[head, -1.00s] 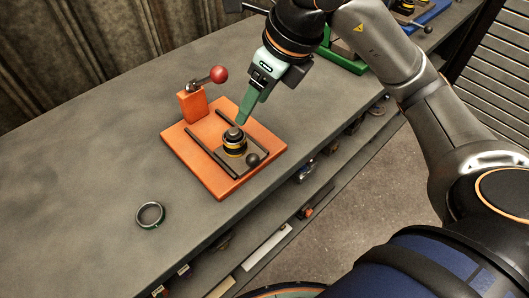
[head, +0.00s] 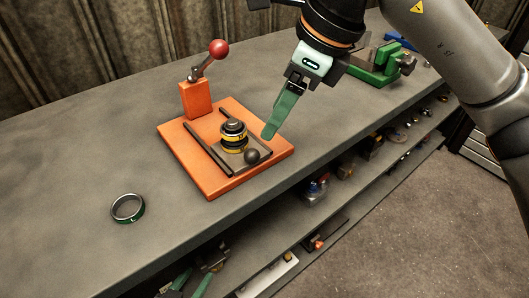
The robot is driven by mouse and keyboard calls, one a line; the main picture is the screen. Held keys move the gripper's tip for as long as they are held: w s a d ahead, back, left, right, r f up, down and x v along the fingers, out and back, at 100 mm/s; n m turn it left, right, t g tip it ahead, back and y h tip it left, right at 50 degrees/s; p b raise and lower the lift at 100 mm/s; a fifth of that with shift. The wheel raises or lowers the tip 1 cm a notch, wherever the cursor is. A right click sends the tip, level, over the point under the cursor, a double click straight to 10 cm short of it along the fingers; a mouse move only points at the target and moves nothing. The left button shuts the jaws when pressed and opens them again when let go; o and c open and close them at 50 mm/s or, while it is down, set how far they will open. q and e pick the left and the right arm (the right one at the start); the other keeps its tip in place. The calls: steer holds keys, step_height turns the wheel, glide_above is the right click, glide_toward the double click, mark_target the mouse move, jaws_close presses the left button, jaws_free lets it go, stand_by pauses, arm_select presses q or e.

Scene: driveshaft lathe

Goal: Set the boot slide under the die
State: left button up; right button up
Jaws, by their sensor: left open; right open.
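An orange base plate (head: 190,165) lies on the bench with two dark rails on it. Between the rails is a dark slide with a black ball knob (head: 252,156) at its front right end. A black and yellow ringed stack (head: 233,138) stands upright on the slide. An orange post (head: 196,99) with a red-knobbed lever (head: 218,50) rises at the plate's back left. I cannot clearly make out the die. My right gripper (head: 268,134) points down just right of the stack, open, empty and apart from it.
A dark ring with a green band (head: 128,209) lies on the bench left of the plate. A green fixture (head: 376,65) stands at the back right. A shelf below the bench edge holds several small items. The bench left of the plate is mostly clear.

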mark_target(255, 151)
steer(key=b+x, duration=0.1)
steer(key=x, duration=0.9)
steer(key=shift+f, duration=0.2)
arm_select(q)
steer(key=w+r+m+t+h, duration=0.1)
steer(key=w+r+t, duration=0.3)
steer(key=r, duration=0.4)
steer(key=shift+r, duration=0.25)
arm_select(e)
jaws_close()
